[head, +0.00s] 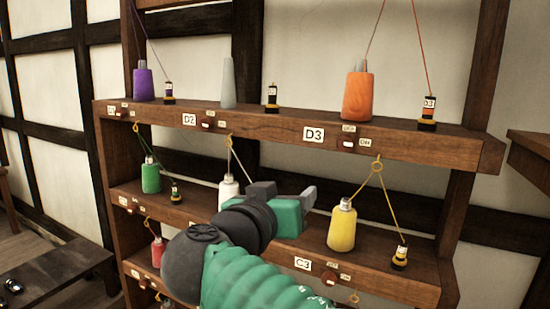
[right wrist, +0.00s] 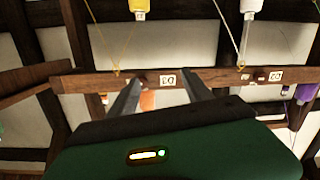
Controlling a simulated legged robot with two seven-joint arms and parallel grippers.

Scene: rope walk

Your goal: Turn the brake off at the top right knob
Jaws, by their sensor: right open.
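The top right knob (head: 347,141) is a small dark red and white piece on the front edge of the top shelf, right of the D3 label (head: 313,134). Small tags sit beside it. In the right wrist view, which is upside down, the D3 label (right wrist: 168,79) shows between my fingers and the knob (right wrist: 144,79) shows close to one finger. My right gripper (head: 285,194) is open and empty, below and left of the knob in the head view and apart from it. My left gripper is in neither view.
The wooden rack's top shelf (head: 222,126) holds an orange cone (head: 358,95), a grey cone (head: 228,82), a purple cone (head: 143,83) and small spools. A yellow cone (head: 342,228) stands on the shelf below, with its thread through a hook (head: 377,166). Another shelf (head: 535,160) stands at right.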

